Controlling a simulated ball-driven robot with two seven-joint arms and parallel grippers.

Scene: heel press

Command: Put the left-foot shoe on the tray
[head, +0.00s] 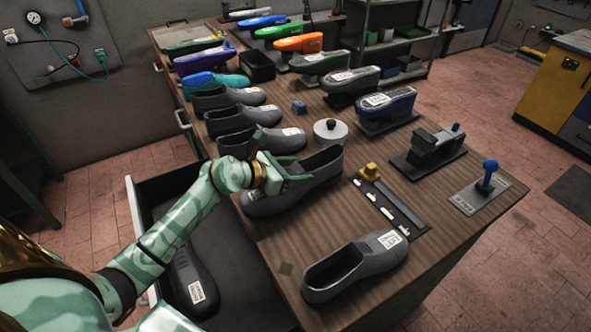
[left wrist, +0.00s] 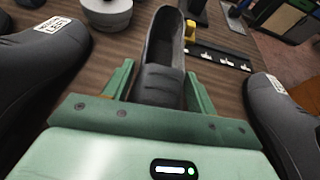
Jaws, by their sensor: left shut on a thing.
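My left gripper (head: 290,178) is shut on a dark grey shoe (head: 322,167) near the left edge of the wooden bench. In the left wrist view the held shoe (left wrist: 160,85) sits between the two green fingers, its opening away from the palm. Another grey shoe (head: 355,267) with a white label stands apart at the bench's front corner. More grey shoes (head: 262,140) stand in a row behind the held one. My right gripper is out of view.
An open drawer (head: 237,290) below holds a dark shoe (head: 190,285). Bare wood lies around the front shoe.

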